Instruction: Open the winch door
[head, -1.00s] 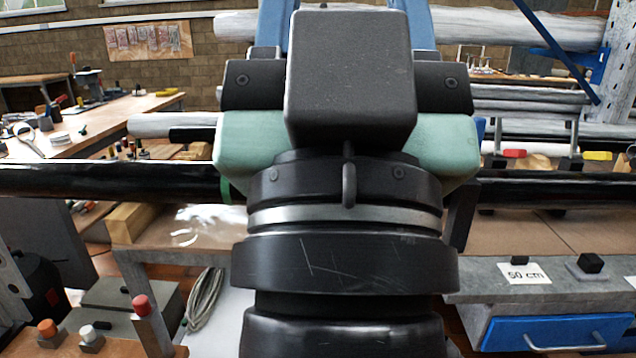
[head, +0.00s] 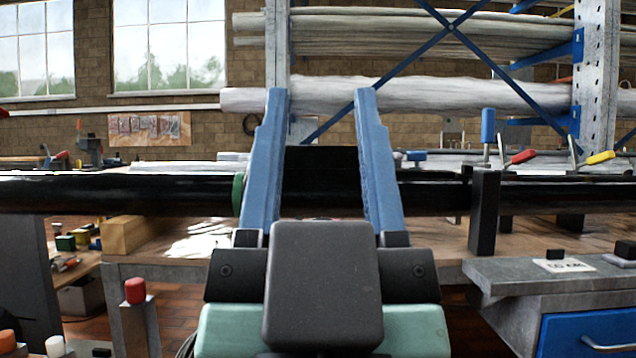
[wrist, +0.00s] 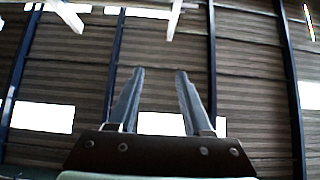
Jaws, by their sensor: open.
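No thing that I can surely name as the winch door shows in either view. A long black mast tube (head: 110,190) lies level across the head view, with a green ring (head: 238,193) around it. My gripper (head: 321,92) stands in front of the tube, its two blue fingers pointing up and wide apart. Nothing shows between the fingertips, and the fingers hide parts of the tube. In the wrist view my gripper (wrist: 160,72) is also open and empty, with only a ribbed ceiling and bright panels behind it.
A grey bench with a blue front (head: 585,334) and silver handle (head: 608,346) stands at the lower right. A black upright post (head: 484,212) stands by the tube. A red-capped post (head: 136,292) is at lower left. A rack with wrapped tubes (head: 450,97) is behind.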

